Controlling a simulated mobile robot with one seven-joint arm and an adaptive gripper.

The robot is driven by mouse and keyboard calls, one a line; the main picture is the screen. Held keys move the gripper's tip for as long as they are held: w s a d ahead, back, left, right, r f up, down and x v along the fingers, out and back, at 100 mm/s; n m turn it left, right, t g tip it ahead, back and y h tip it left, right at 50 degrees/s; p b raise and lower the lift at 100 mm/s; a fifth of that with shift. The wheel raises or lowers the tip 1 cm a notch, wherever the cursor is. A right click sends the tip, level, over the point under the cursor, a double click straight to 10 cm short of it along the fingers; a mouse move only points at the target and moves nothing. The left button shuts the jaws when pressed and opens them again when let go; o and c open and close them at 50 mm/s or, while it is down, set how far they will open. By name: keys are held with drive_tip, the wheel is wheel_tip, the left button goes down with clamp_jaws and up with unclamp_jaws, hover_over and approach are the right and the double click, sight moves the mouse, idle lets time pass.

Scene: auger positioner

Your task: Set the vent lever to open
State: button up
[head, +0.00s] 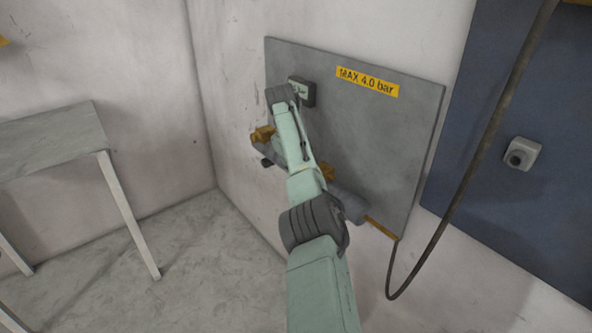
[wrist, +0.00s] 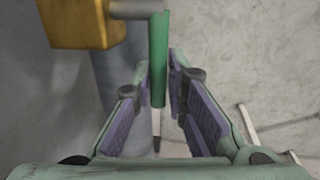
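The vent lever (wrist: 159,60) appears in the wrist view as a green handle hanging down from a grey stem beside a brass-coloured block (wrist: 85,22). My gripper (wrist: 160,68) has its two purple-padded fingers on either side of the lever. The fingers are apart, and narrow gaps show between them and the lever, so it looks open. In the head view my arm hides the lever and most of the gripper. Brass fittings (head: 263,135) on the pipe show left of my arm there.
A grey panel (head: 385,135) carries a yellow "MAX 4.0 bar" label (head: 367,82) and a small dark box (head: 306,92). A grey pipe (head: 349,203) runs along its lower side. A hose (head: 466,190) hangs at right. A grey table (head: 55,140) stands at left, with clear floor between.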

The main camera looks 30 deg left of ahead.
drive_tip(key=o, duration=0.4)
drive_tip(key=shift+c, duration=0.2)
drive_tip(key=shift+r, duration=0.1)
wheel_tip(320, 180, up, 12)
drive_tip(key=s+a, duration=0.1)
drive_tip(key=s, duration=0.1)
drive_tip(key=shift+a+f, duration=0.2)
